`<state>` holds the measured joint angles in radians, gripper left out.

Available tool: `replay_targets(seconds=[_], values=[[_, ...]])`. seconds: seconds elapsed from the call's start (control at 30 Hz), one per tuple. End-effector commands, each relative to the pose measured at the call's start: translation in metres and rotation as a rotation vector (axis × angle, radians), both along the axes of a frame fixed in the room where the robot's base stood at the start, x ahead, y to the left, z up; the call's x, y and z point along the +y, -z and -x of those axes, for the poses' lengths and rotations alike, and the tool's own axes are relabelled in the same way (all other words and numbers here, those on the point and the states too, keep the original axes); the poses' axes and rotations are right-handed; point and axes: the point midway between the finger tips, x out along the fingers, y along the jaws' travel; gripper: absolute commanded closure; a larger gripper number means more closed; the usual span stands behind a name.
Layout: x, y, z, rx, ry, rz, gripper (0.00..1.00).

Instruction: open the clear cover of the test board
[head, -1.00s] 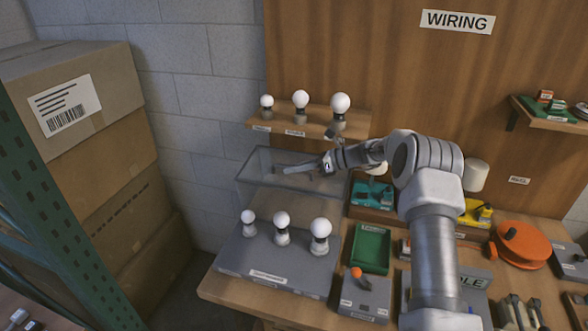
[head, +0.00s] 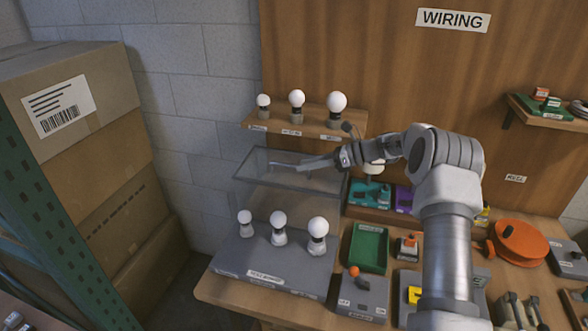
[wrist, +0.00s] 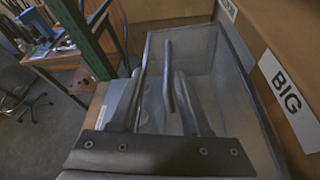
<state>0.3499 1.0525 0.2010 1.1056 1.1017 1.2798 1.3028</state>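The test board (head: 225,262) is a grey slab at the front left of the bench, with three white bulbs standing on it. Its clear cover (head: 262,195) stands raised at the board's back, below the bulb shelf, and the bulbs are uncovered. My gripper (head: 300,166) reaches in from the right, at the cover's upper part. Whether a finger touches the cover cannot be told.
A shelf (head: 290,125) with three bulbs hangs close above the cover. A green tray (head: 368,247) and a grey switch box (head: 362,296) stand right of the board. Stacked cartons (head: 100,170) and a green rack post (head: 45,190) are at left.

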Motion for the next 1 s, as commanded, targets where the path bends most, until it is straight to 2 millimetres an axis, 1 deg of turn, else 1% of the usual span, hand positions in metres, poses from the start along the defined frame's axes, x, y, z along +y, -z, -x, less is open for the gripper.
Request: replay_targets(seconds=[0.03,0.2,0.3,0.43,0.53,0.63,1.0], values=[[-0.014,-0.004,0.003,-0.002,0.004,0.002,0.55],[-0.052,-0.019,0.013,-0.001,0.004,0.001,0.55],[-0.072,-0.027,0.018,-0.001,0.004,0.0,0.55],[-0.091,-0.035,0.023,0.0,0.003,0.001,0.55],[-0.101,-0.04,0.026,-0.001,0.002,0.001,0.55],[-0.106,-0.042,0.027,0.001,0.001,0.0,0.55],[-0.108,-0.043,0.028,0.001,0.0,0.0,0.55]])
